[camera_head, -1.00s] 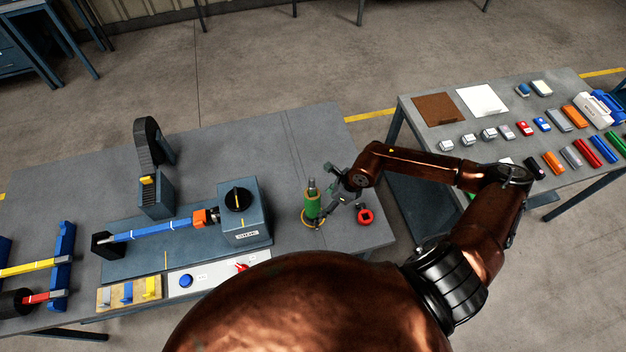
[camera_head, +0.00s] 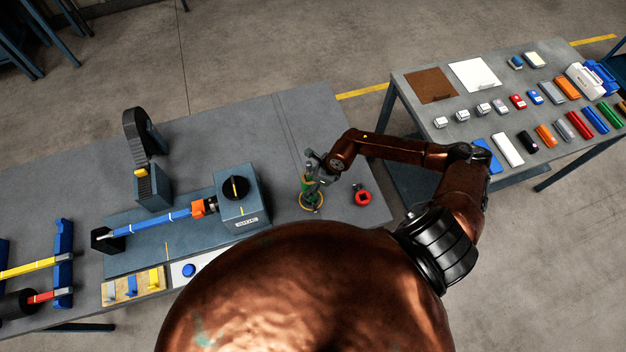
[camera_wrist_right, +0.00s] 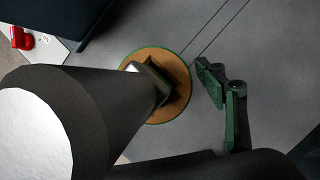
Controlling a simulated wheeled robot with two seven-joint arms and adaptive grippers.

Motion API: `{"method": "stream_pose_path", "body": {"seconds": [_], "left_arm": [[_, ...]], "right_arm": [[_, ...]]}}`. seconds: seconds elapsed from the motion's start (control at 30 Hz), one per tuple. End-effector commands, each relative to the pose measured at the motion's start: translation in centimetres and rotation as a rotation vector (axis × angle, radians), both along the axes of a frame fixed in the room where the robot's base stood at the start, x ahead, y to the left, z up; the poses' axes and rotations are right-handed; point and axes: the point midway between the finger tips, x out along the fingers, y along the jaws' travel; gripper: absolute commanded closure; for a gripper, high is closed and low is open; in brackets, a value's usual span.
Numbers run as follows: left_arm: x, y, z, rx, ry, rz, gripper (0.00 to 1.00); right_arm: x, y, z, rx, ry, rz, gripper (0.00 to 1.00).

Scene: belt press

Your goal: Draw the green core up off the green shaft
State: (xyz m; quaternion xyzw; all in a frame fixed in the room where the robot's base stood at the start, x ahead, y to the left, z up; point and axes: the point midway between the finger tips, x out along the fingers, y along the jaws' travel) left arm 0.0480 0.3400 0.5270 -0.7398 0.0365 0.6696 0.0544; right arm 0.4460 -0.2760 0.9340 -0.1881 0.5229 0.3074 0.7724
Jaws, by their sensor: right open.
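The green core (camera_head: 307,186) stands upright near the right end of the table, on the green shaft; my right gripper partly covers both. Below it shows a round tan base with a green rim (camera_head: 311,208), also in the right wrist view (camera_wrist_right: 178,104). A large dark cylinder with a pale end (camera_wrist_right: 60,115) fills the left of that view, perhaps the shaft's top. My right gripper (camera_head: 315,177) is at the core's upper part, its jaws open. One green-padded finger (camera_wrist_right: 230,105) stands apart from the disc. I cannot tell whether the fingers touch the core. My left gripper is not in view.
The blue-grey press box (camera_head: 237,205) with a black knob stands to the left. A second table (camera_head: 470,125) with many small items is at the right.

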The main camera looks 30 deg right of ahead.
Motion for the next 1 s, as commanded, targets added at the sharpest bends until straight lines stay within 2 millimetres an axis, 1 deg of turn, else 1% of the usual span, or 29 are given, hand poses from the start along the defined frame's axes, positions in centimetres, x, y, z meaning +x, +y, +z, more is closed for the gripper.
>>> {"method": "stream_pose_path", "body": {"seconds": [0.03, 0.1, 0.27, 0.63, 1.0], "left_arm": [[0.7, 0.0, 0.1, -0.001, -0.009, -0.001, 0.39], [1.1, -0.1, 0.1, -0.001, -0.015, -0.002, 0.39], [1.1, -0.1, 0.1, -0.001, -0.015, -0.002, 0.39], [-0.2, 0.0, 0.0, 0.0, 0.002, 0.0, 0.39], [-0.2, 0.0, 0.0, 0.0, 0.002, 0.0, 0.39]], "right_arm": [[0.1, 0.0, -0.1, 0.0, 0.0, 0.001, 0.36], [0.1, 0.1, -0.1, 0.0, -0.001, 0.001, 0.36], [0.1, 0.1, -0.1, 0.0, -0.001, 0.001, 0.36], [0.0, 0.1, -0.1, 0.0, -0.001, 0.001, 0.61], [0.0, 0.1, -0.1, 0.001, -0.001, 0.0, 0.87]]}}
